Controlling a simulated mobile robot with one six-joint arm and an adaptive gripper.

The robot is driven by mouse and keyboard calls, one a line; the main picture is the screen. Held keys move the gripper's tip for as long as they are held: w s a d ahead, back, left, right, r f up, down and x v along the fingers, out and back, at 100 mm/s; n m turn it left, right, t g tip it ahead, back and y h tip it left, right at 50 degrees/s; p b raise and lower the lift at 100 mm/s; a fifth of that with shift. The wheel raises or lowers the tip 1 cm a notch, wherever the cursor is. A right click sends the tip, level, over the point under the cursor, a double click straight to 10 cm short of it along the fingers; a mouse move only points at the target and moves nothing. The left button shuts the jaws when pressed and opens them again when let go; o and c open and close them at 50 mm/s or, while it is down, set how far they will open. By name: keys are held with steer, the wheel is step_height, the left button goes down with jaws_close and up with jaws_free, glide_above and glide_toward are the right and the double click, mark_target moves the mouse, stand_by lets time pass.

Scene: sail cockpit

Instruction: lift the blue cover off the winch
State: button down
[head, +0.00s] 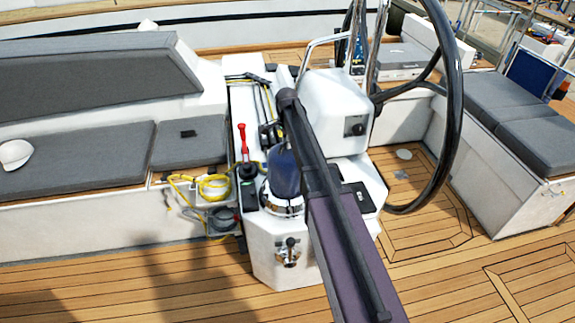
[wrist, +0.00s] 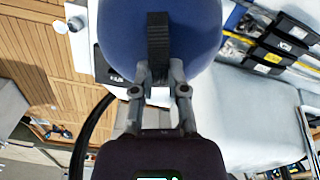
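The blue cover (head: 283,172) sits on the winch, just left of my arm, which hides its right side in the head view. The winch's shiny metal base (head: 283,205) shows below it. In the wrist view the cover (wrist: 115,40) fills the top middle, with a dark ribbed strap (wrist: 158,35) on it. My gripper (wrist: 159,73) has its two fingers close together, one on each side of the strap's lower end, and looks shut on it. In the head view my arm hides the fingers.
A red-handled lever (head: 243,140) and coiled yellow rope (head: 213,187) lie left of the winch. A white pedestal (head: 336,110) and a large black steering wheel (head: 455,100) stand to the right. Grey-cushioned benches (head: 75,160) line the left. The wooden deck (head: 130,285) in front is clear.

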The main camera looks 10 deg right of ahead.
steer(key=shift+r, duration=0.25)
stand_by(0.3)
steer(key=shift+r+p, duration=1.85)
steer(key=shift+p, duration=0.25)
steer(key=shift+r, duration=0.1)
steer(key=shift+r+p, duration=2.05)
steer(key=shift+p, duration=0.1)
steer(key=shift+r+p, duration=2.1)
steer(key=shift+r+p, duration=2.1)
steer(key=shift+r, duration=0.1)
